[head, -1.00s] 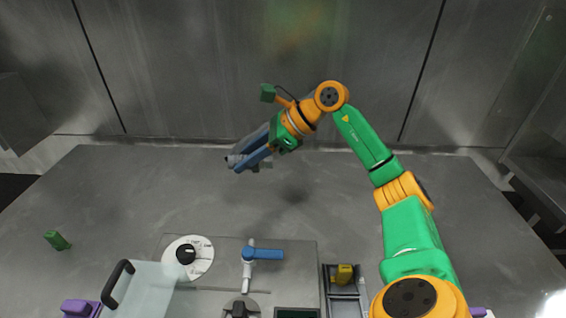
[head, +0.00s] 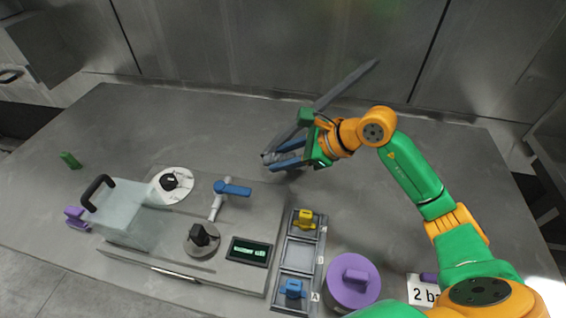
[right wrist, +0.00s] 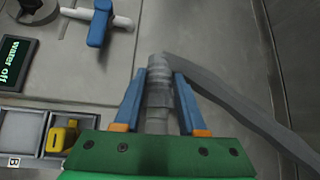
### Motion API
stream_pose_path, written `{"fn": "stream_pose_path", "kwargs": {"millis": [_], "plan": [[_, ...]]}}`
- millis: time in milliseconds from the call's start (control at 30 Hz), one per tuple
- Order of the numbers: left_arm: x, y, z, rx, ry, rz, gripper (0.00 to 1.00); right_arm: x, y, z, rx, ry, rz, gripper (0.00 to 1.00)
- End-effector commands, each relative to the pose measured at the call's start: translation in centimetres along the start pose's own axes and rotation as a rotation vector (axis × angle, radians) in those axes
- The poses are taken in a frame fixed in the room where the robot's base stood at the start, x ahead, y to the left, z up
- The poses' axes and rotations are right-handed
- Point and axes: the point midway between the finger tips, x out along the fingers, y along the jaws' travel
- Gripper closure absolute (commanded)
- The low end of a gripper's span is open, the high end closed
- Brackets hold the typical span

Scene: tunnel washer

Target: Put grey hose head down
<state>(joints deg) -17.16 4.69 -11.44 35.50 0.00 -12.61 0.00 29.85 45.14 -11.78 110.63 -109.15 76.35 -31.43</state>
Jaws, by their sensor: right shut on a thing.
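The grey hose head (right wrist: 160,92) is between the blue fingers of my right gripper (right wrist: 160,100) in the right wrist view. The gripper is shut on it. In the head view my right gripper (head: 283,160) holds the hose head above the steel table, behind the washer panel. The grey hose (head: 345,85) runs from it up and to the right towards the back wall; it also shows in the right wrist view (right wrist: 235,105). My left gripper is in neither view.
The washer (head: 225,270) has a blue-handled valve (head: 232,188), a black knob (head: 170,181), a display (head: 249,251) and a glass lid (head: 130,210). A tray (head: 297,255) holds a yellow piece (head: 306,219) and a blue piece (head: 293,288). A purple lid (head: 353,284) stands beside it. The table's back left is clear.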

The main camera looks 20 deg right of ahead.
Motion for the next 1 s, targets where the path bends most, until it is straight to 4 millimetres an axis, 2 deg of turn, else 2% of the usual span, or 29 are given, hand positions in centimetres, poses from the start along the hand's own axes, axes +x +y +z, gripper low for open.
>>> {"fn": "stream_pose_path", "kwargs": {"millis": [133, 200, 300, 667, 700, 733, 1000], "plan": [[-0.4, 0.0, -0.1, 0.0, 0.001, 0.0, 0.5, 1.2, -1.1, -1.5, 0.003, 0.0, 0.001, 1.0], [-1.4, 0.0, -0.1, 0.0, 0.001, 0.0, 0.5, 2.0, -0.7, -2.4, 0.005, 0.0, 0.005, 1.0], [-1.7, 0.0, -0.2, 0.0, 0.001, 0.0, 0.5, 3.0, -0.4, -3.4, 0.001, -0.001, 0.002, 1.0], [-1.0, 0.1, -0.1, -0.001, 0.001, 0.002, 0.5, 3.6, -0.3, -4.0, -0.004, -0.002, -0.001, 1.0], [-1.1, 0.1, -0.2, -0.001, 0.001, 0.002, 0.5, 3.5, -0.3, -4.0, -0.003, -0.001, -0.001, 0.54], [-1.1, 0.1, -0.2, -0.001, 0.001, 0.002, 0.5, 3.5, -0.3, -3.9, -0.003, -0.001, -0.001, 0.47], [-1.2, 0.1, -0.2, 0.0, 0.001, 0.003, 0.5, 3.4, -0.3, -3.9, -0.003, -0.002, 0.0, 0.47]]}}
